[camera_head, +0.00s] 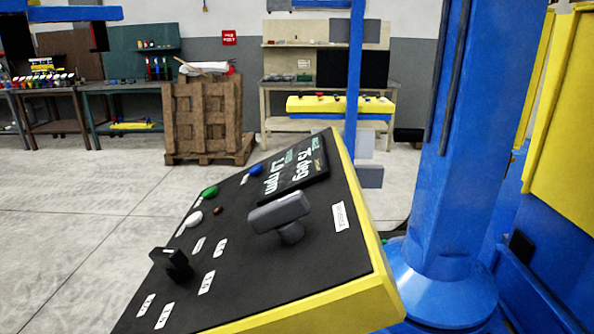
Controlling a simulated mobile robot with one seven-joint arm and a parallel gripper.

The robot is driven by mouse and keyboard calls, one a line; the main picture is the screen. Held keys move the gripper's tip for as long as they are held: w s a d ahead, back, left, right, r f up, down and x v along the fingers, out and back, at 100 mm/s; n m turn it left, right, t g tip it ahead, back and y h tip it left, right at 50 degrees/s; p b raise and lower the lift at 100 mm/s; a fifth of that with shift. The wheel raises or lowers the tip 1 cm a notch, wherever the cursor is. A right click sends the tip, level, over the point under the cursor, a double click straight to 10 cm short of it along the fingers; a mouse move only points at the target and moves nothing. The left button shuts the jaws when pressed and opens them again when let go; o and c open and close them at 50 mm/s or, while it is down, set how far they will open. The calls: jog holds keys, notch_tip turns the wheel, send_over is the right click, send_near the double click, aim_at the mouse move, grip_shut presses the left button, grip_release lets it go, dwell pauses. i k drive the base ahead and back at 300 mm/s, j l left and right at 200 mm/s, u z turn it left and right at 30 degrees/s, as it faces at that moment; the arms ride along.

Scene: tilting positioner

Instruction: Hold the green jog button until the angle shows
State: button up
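The control panel (330,262) has a black face and yellow edges and stands tilted across the front of the view. The green button (209,192) sits near the panel's left edge, with nothing touching it that I can see. The display (300,172) is at the panel's upper part; its text is turned and seems to read 75 deg and 1.0 rpm. A white button (194,218) and a blue button (256,170) lie on either side of the green one. My gripper is not in view.
A grey T-shaped handle (280,212) and a black knob (172,262) stick up from the panel. A thick blue column (448,150) stands to the right. Workbenches and a wooden pallet stack (208,120) are at the back. Open floor (75,220) lies to the left.

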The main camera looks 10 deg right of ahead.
aim_at(210, 192)
jog(key=j+z, duration=0.25)
jog(key=j, duration=0.2)
jog(key=k+j+z, duration=0.25)
jog(key=j, duration=0.2)
jog(key=j+z, duration=0.3)
jog(key=j, duration=0.2)
jog(key=j+z, duration=0.25)
jog(key=j, duration=0.2)
jog(key=j+z, duration=0.3)
jog(key=j, duration=0.15)
jog(key=j+z, duration=0.3)
jog(key=j, duration=0.2)
jog(key=i+j+z, duration=0.15)
jog(key=j, duration=0.25)
jog(key=j+z, duration=0.1)
jog(key=j, duration=0.3)
jog(key=j+u, duration=0.1)
jog(key=j, duration=0.85)
jog(key=i+j+u, duration=0.1)
jog(key=j, duration=0.85)
